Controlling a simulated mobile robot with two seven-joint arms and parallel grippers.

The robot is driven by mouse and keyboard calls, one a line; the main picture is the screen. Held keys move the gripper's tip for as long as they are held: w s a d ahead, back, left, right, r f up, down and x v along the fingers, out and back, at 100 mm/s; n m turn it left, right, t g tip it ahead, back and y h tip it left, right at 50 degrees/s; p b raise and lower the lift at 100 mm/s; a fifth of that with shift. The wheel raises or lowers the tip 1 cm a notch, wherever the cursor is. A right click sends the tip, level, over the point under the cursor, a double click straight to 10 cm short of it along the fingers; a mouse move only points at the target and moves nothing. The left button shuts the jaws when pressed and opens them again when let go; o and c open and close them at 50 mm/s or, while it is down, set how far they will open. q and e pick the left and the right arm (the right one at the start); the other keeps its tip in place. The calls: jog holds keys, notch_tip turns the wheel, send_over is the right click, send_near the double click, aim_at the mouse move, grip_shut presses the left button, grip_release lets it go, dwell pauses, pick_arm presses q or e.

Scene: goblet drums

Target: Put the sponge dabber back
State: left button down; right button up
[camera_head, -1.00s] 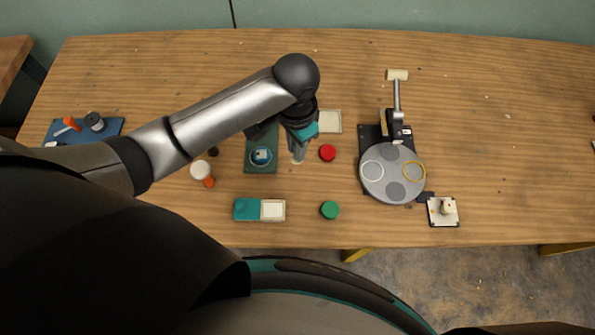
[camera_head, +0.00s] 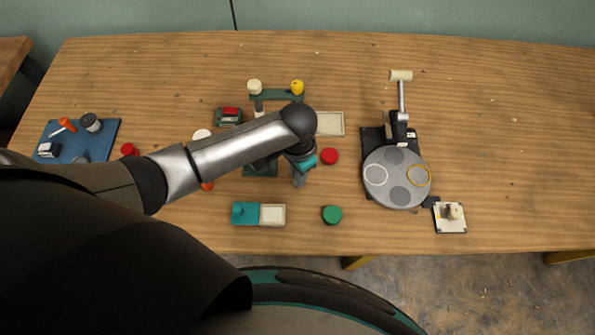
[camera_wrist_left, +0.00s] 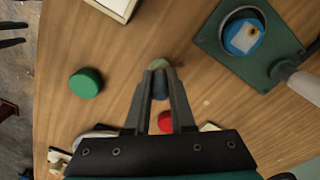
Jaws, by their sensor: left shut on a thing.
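My left gripper (camera_head: 299,178) is over the middle of the table, left of the red round pad (camera_head: 329,156). In the left wrist view its fingers (camera_wrist_left: 160,78) are shut on a small round-ended thing with a tan and grey-blue surface. It looks like the sponge dabber (camera_wrist_left: 159,65), but most of it is hidden by the fingers. At the back of the table a dark green rack (camera_head: 277,96) carries a cream knob-topped piece (camera_head: 255,87) and a yellow one (camera_head: 297,87). Two dark parted fingers, apparently my right gripper (camera_wrist_left: 12,33), show at the left wrist view's edge.
A green round pad (camera_head: 332,215) and a teal-and-white box (camera_head: 258,214) lie near the front. A cream tray (camera_head: 330,123) lies behind the gripper. A round grey turntable (camera_head: 397,178) stands to the right. My arm covers part of the green plate (camera_wrist_left: 213,38).

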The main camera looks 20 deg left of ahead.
pick_arm(q)
jog(key=shift+f, duration=0.1)
jog(key=c, duration=1.2)
grip_release()
jog(key=shift+f, duration=0.1)
jog(key=o, duration=0.4)
jog(key=shift+o, duration=0.2)
notch_tip(320, 180, up, 12)
jog(key=p, duration=0.3)
jog(key=shift+r, duration=0.2)
